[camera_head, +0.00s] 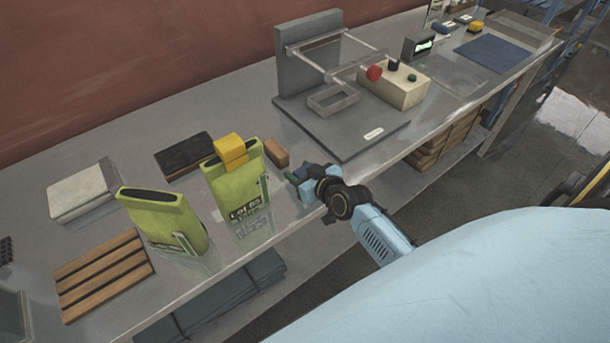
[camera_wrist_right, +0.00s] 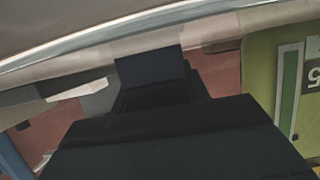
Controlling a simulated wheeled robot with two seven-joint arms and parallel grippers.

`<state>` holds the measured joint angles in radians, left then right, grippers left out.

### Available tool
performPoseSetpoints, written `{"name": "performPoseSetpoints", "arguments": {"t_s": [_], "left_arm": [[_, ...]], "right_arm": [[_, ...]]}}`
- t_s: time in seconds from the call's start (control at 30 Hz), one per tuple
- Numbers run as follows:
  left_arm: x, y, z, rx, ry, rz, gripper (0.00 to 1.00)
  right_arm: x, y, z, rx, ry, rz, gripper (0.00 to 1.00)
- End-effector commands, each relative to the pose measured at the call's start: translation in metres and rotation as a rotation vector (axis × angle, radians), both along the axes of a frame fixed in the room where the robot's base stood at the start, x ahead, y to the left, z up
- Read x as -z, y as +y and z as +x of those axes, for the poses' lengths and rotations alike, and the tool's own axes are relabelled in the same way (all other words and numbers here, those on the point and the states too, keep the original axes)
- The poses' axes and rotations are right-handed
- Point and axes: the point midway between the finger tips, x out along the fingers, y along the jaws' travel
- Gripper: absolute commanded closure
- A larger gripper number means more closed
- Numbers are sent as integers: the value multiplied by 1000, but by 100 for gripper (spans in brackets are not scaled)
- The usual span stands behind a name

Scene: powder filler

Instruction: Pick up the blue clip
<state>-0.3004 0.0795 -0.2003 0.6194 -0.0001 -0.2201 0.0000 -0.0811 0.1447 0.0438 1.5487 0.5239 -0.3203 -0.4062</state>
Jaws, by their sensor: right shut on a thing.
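My right gripper (camera_head: 303,177) is at the table's front edge, just right of the clipped green bag. It is shut on the dark blue clip (camera_head: 318,171), which is partly hidden by the gripper. In the right wrist view the dark blue clip (camera_wrist_right: 150,67) shows as a block at the end of the dark gripper body. I cannot tell whether the clip touches the table. My left gripper is not in view.
A green bag (camera_head: 238,188) with a yellow clip (camera_head: 231,150) on top stands left of my right gripper. An open-topped green bag (camera_head: 165,218) stands further left. A grey-based machine (camera_head: 350,140) is behind right. A slatted wooden rack (camera_head: 103,272) lies at left.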

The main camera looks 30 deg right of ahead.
Motion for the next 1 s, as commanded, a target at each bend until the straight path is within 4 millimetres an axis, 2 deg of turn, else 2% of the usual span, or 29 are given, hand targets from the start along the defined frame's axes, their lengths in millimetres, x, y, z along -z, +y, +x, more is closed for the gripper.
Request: {"name": "performPoseSetpoints", "arguments": {"t_s": [0.27, 0.37, 0.7, 0.83, 1.0], "left_arm": [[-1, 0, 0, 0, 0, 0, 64], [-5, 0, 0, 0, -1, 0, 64], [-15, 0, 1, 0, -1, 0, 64], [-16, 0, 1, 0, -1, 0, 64], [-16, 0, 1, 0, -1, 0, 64]], "right_arm": [[-5, 0, 0, 0, -2, 0, 76], [-18, 0, 0, 0, -4, -1, 76], [-83, 0, 0, 0, -4, -1, 76], [-96, 0, 0, 0, -2, -1, 76], [-101, 0, 0, 0, 0, 0, 76]]}}
